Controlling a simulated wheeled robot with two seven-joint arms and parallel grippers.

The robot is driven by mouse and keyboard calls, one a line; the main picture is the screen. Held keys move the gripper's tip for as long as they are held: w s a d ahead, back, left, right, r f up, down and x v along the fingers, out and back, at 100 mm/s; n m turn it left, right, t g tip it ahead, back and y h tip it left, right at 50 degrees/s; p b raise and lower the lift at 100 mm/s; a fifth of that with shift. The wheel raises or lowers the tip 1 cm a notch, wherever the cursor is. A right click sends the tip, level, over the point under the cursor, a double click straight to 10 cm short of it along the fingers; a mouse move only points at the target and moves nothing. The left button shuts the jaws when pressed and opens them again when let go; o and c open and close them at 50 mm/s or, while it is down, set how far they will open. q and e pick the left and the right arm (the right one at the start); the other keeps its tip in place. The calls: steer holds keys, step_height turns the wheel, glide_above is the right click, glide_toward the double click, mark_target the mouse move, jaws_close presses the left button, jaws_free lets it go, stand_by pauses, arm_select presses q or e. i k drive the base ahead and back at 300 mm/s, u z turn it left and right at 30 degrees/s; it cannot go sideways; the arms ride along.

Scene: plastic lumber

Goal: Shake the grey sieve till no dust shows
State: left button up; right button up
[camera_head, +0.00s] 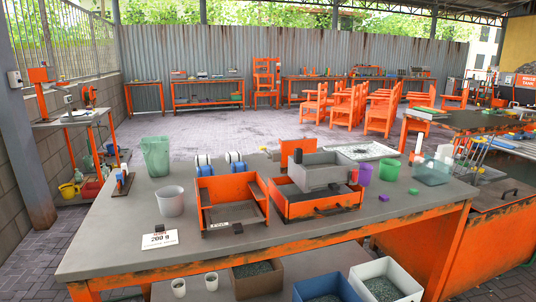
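The grey sieve (322,176) is a box-shaped grey frame at the right middle of the workbench. It sits over an orange drawer-like tray (318,206) with a dark handle on its front. Small dark parts show at the sieve's left and right sides. An upright orange plate (297,148) stands behind it. The sieve's mesh and any dust on it are too small to make out. Neither of my grippers is in view.
An open orange tray (232,222) stands left of the sieve. Crates of granules (385,281) sit below the front edge. The bench's right front is mostly clear.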

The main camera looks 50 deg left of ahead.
mark_target(306, 170)
steer(key=u, duration=1.75)
